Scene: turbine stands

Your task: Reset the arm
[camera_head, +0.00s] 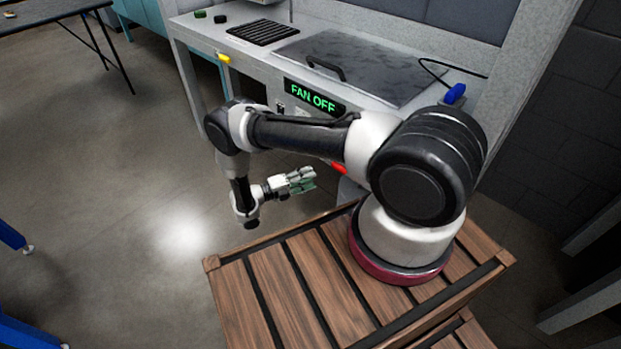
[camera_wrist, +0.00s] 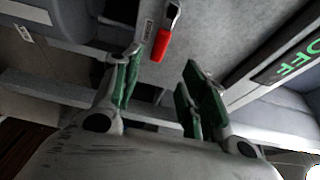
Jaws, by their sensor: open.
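My arm is mounted on a wooden slatted platform and reaches left, with its end bent down and turned back to the right. My gripper (camera_head: 303,180) is open and empty, in front of the turbine stand (camera_head: 205,42) and below its sign. In the wrist view my gripper (camera_wrist: 158,92) shows two green-padded fingers spread apart with nothing between them. A red-handled switch (camera_wrist: 160,45) is beyond the fingertips in the wrist view. The red handle (camera_head: 338,168) also shows in the head view, just right of the gripper.
The green-lit sign (camera_head: 309,97) reads FAN OFF. A yellow handle (camera_head: 223,58) and a blue handle (camera_head: 455,93) are on the stand. A dark lid (camera_head: 350,65) with a handle lies on its top. A dark table (camera_head: 45,14) stands far left. Open floor lies left.

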